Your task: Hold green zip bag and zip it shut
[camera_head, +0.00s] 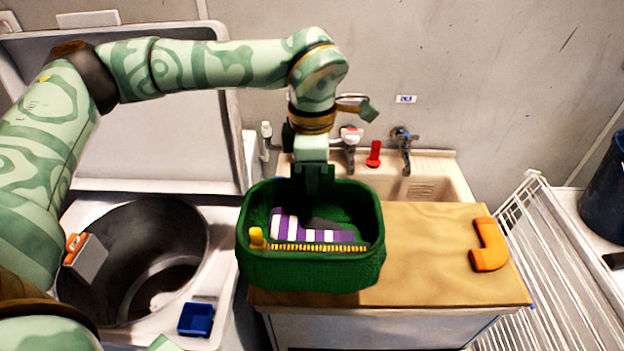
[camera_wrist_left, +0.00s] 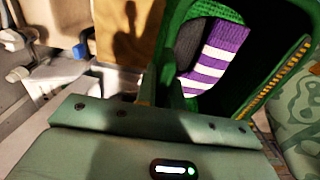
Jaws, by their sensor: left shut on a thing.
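The green zip bag (camera_head: 312,272) stands open on the brown worktop. Its yellow zip teeth (camera_head: 318,247) run along the front of the opening, with a yellow pull (camera_head: 257,238) at the left end. Inside lie a purple and white striped sock (camera_head: 290,226) and something dark. My left gripper (camera_head: 316,190) points down at the bag's back edge and is shut on it; the exact grip is partly hidden. In the left wrist view the bag's green wall (camera_wrist_left: 181,30) is beside the fingers, and the teeth (camera_wrist_left: 275,78) are at right. My right gripper is not in view.
An orange pipe elbow (camera_head: 488,246) lies on the worktop (camera_head: 430,250) at right. A sink with taps (camera_head: 403,140) is behind, a white wire rack (camera_head: 570,270) at right. An open washer drum (camera_head: 130,225) and a small blue tray (camera_head: 196,319) are at left.

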